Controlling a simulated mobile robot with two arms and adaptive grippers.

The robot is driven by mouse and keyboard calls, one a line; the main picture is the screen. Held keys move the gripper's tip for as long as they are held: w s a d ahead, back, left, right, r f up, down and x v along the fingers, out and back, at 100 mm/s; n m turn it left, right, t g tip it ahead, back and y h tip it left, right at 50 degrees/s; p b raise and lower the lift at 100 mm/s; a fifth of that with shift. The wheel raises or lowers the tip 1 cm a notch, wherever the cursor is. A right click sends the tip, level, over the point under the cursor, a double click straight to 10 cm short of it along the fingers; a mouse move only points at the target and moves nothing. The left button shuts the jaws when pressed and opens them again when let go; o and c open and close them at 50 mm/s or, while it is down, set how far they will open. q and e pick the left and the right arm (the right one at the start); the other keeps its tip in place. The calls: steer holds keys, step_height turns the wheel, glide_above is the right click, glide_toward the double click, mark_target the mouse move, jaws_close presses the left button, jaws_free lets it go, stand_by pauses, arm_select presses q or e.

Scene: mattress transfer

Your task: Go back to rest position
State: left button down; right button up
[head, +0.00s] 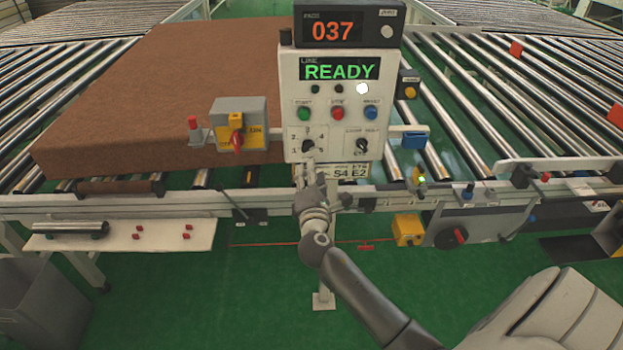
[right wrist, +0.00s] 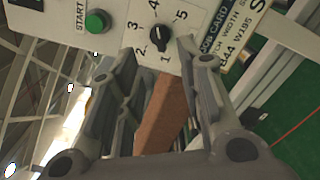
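The control panel (head: 291,88) stands at the front rail, its screen (head: 340,70) reading READY in green. A separate box above it shows 037 (head: 333,31). A black numbered selector knob (head: 308,146) is at its lower left; it also shows in the right wrist view (right wrist: 160,38). My right gripper (head: 308,172) is just below this knob. In the right wrist view my right gripper (right wrist: 161,57) has its fingers apart with nothing between the tips, the knob lying just beyond them. The brown mattress (head: 165,75) lies on the rollers behind the panel. My left gripper is out of view.
A yellow-grey switch box (head: 240,115) with a red handle is left of the panel. A white shelf (head: 120,236) sits below the front rail (head: 400,197). A yellow box (head: 408,230) hangs on the right. Green floor (head: 240,300) in front is mostly clear.

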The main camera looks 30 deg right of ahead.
steer(key=shift+s+a, duration=0.25)
steer(key=shift+s, duration=0.25)
steer(key=s+a+f+m+g+y+b, duration=0.15)
steer(key=s+f, duration=0.35)
steer(key=f, duration=0.8)
steer(key=s+a+f+m+g+y+b, duration=0.1)
steer(key=s+a+f+m+g+y, duration=0.2)
steer(key=f, duration=1.1)
steer(key=s+a+f+m+g+y+b, duration=0.1)
steer(key=s+a+f+g+y, duration=0.15)
steer(key=s+f, duration=0.7)
steer(key=s+a+f+m+g, duration=0.2)
steer(key=s+f+m, duration=0.1)
steer(key=s+f, duration=0.5)
steer(key=s+a+f+m+g+y+b, duration=0.1)
steer(key=s+a+f+m+g, duration=0.1)
steer(key=s+f, duration=0.7)
steer(key=s+a+f+m+g+y+b, duration=0.1)
steer(key=s+f+m, duration=0.4)
steer(key=s, duration=1.1)
step_height(320, 180, down, 3)
steer(key=shift+a+f+g, duration=0.15)
steer(key=shift+a+g, duration=0.55)
steer(key=shift+g, duration=0.5)
